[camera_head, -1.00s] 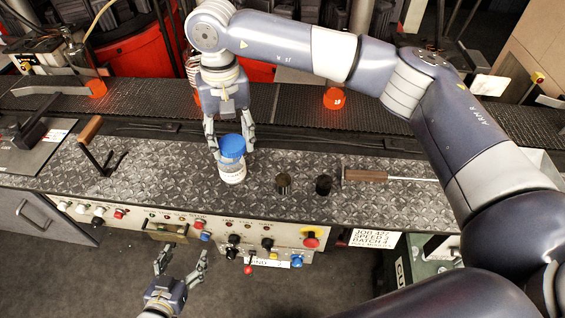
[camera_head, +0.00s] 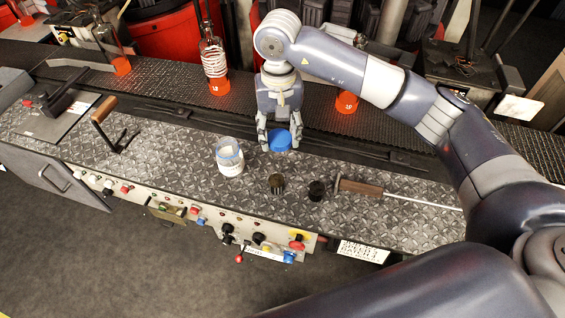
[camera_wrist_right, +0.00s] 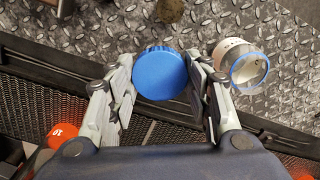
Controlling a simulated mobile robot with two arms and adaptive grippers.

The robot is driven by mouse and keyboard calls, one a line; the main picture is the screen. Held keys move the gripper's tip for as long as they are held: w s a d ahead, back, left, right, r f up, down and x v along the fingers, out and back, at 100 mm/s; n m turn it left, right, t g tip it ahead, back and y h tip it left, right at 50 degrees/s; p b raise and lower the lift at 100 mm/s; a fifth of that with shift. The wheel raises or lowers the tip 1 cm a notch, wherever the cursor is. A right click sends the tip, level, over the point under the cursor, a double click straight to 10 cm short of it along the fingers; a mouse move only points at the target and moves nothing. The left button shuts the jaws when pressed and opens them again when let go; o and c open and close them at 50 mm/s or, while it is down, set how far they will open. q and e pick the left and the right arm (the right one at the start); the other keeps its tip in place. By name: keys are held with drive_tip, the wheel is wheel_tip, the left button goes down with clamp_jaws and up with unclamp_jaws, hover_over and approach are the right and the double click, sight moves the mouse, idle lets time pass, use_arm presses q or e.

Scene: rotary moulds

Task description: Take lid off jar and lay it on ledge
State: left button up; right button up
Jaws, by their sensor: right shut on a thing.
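The jar (camera_head: 229,160) stands upright and open on the diamond-plate ledge (camera_head: 178,150), with white contents inside. It also shows in the right wrist view (camera_wrist_right: 236,54). The blue lid (camera_head: 278,142) is off the jar, to its right. My right gripper (camera_head: 280,139) is shut on the lid, with one finger on each side of it. In the right wrist view, the lid (camera_wrist_right: 160,74) sits between the fingertips, near the ledge's back edge. I cannot tell whether it touches the ledge. My left gripper is not in view.
Two dark knobs or cups (camera_head: 276,184) (camera_head: 316,190) and a wooden-handled tool (camera_head: 360,187) lie on the ledge right of the jar. A bent tool with a wooden handle (camera_head: 104,109) stands at left. A dark mesh conveyor (camera_head: 170,85) runs behind. Bare plate lies left of the jar.

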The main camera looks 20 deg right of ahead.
drive_tip(key=shift+d+f, duration=0.15)
drive_tip(key=shift+d, duration=0.15)
drive_tip(key=p, duration=0.2)
hover_over(282, 167)
wheel_tip(282, 167, down, 5)
drive_tip(key=shift+s+f, duration=0.1)
drive_tip(key=shift+f, duration=0.05)
wheel_tip(282, 167, down, 4)
drive_tip(key=shift+f+p, duration=0.2)
drive_tip(key=shift+p, duration=0.65)
drive_tip(key=shift+f+b, duration=0.25)
drive_tip(key=shift+b, duration=0.05)
drive_tip(key=o, duration=1.2)
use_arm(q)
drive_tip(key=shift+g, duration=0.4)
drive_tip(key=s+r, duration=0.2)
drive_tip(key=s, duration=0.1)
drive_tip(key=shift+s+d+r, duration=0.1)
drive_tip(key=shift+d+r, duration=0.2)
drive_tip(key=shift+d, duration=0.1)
use_arm(e)
drive_tip(key=shift+r, duration=0.1)
